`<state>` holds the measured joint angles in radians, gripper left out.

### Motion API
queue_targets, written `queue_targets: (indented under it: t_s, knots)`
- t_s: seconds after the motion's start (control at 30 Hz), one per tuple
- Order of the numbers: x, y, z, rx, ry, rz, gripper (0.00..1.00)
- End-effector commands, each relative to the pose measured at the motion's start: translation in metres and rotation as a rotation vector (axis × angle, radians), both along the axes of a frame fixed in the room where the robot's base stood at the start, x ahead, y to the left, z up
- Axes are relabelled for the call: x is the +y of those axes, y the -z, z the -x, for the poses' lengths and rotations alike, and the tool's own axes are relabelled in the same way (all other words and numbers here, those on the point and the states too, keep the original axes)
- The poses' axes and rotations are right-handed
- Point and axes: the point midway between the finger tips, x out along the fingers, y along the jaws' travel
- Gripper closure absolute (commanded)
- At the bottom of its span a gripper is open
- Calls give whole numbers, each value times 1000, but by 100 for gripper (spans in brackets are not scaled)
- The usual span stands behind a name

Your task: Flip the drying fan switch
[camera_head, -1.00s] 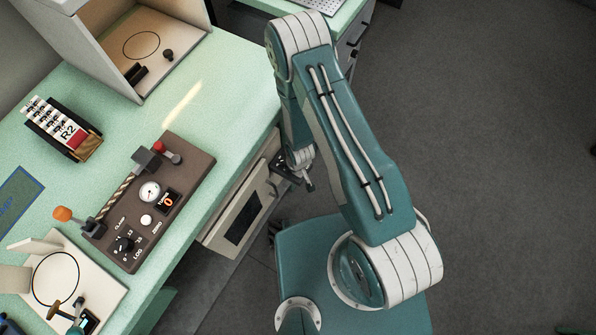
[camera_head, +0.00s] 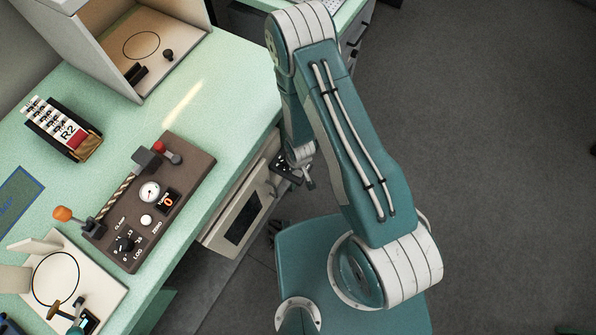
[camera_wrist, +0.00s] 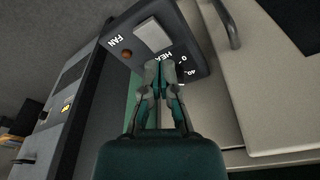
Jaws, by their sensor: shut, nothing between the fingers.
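In the wrist view, a dark control panel (camera_wrist: 198,58) carries the label FAN, a pale square rocker switch (camera_wrist: 152,34) and a small orange-brown lamp (camera_wrist: 126,54). A HEAT scale with numbers is beside the switch, partly hidden by my fingers. My gripper (camera_wrist: 160,66) is shut and empty, with its tips just below the switch in the picture. I cannot tell whether the tips touch the panel. In the head view, my gripper (camera_head: 309,182) is low at the bench front, beside the small dark panel (camera_head: 286,170).
A pale cabinet door (camera_head: 240,218) with a dark window is left of the panel. The green bench (camera_head: 222,88) holds a brown clamp device (camera_head: 190,180), a label rack (camera_head: 62,128) and an open box (camera_head: 150,45). Open grey floor lies to the right.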

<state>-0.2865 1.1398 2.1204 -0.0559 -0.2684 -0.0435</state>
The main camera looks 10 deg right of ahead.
Motion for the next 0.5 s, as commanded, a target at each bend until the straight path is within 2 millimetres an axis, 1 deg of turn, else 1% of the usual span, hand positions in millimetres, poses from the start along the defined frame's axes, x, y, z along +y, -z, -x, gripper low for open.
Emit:
queue_targets:
  t_s: [0.5]
  knots:
    - [0,-36,0,-1,0,0,100]
